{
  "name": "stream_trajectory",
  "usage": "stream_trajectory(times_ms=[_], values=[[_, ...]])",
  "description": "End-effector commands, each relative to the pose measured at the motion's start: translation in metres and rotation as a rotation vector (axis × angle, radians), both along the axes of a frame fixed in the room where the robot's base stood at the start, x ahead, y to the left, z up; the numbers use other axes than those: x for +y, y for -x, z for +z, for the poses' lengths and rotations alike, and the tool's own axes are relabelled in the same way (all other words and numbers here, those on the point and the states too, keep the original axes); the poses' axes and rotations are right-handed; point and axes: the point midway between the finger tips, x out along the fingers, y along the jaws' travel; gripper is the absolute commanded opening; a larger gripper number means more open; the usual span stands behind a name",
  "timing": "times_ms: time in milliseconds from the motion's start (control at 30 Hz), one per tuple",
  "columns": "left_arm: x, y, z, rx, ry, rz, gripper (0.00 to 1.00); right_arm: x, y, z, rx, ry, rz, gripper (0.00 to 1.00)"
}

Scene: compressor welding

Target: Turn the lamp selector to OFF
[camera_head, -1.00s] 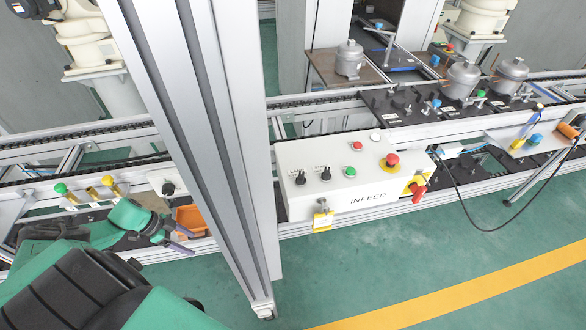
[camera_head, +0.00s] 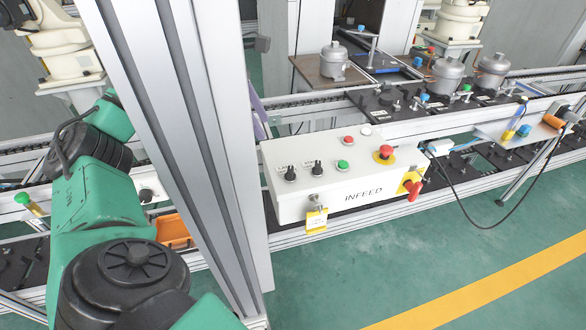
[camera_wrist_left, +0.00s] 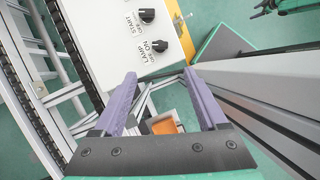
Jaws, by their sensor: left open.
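The lamp selector (camera_head: 290,173) is the left of two black knobs on top of the white INFEED box. It also shows in the left wrist view (camera_wrist_left: 158,47), with LAMP and ON lettering beside it; I cannot tell its exact setting. My left gripper (camera_wrist_left: 164,95) is open and empty, its two purple fingers apart. In the wrist view the selector lies beyond the fingertips, untouched. In the head view a purple finger (camera_head: 258,117) shows past the post, above and behind the box's left end; the rest of the gripper is hidden.
A thick aluminium post (camera_head: 170,120) stands between my head camera and the left arm. The START knob (camera_head: 317,168), green button (camera_head: 343,166) and red emergency stop (camera_head: 385,153) share the box. An orange bin (camera_head: 175,231) lies low at left.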

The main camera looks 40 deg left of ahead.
Motion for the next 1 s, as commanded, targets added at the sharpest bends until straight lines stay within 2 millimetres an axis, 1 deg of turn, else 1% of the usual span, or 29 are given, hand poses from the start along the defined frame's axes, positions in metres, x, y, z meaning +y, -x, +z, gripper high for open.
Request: stream_trajectory(times_ms=[67, 167, 267, 300, 500, 600, 733, 1000], values=[[-0.002, 0.001, 0.001, -0.029, -0.024, -0.073, 0.75, 0.003, -0.001, -0.003, -0.001, -0.004, 0.0, 0.75], [-0.005, 0.0, -0.012, -0.033, -0.029, -0.091, 0.75, 0.002, -0.003, -0.015, -0.004, -0.003, 0.001, 0.75], [-0.012, -0.005, -0.036, -0.032, -0.027, -0.09, 0.75, 0.0, -0.007, -0.036, -0.011, 0.0, 0.002, 0.75], [-0.016, -0.007, -0.047, -0.032, -0.026, -0.09, 0.75, -0.001, -0.009, -0.045, -0.014, 0.001, 0.003, 0.75], [-0.034, -0.019, -0.098, -0.033, -0.025, -0.088, 0.75, -0.003, -0.01, -0.088, -0.014, 0.004, 0.003, 0.75], [-0.041, -0.024, -0.118, -0.033, -0.026, -0.087, 0.75, -0.004, -0.01, -0.104, -0.014, 0.005, 0.002, 0.75], [-0.047, -0.028, -0.13, -0.032, -0.026, -0.085, 0.75, -0.005, -0.009, -0.114, -0.014, 0.007, 0.001, 0.75], [-0.048, -0.029, -0.13, -0.032, -0.025, -0.084, 0.75, -0.006, -0.008, -0.113, -0.013, 0.009, 0.001, 0.75]])
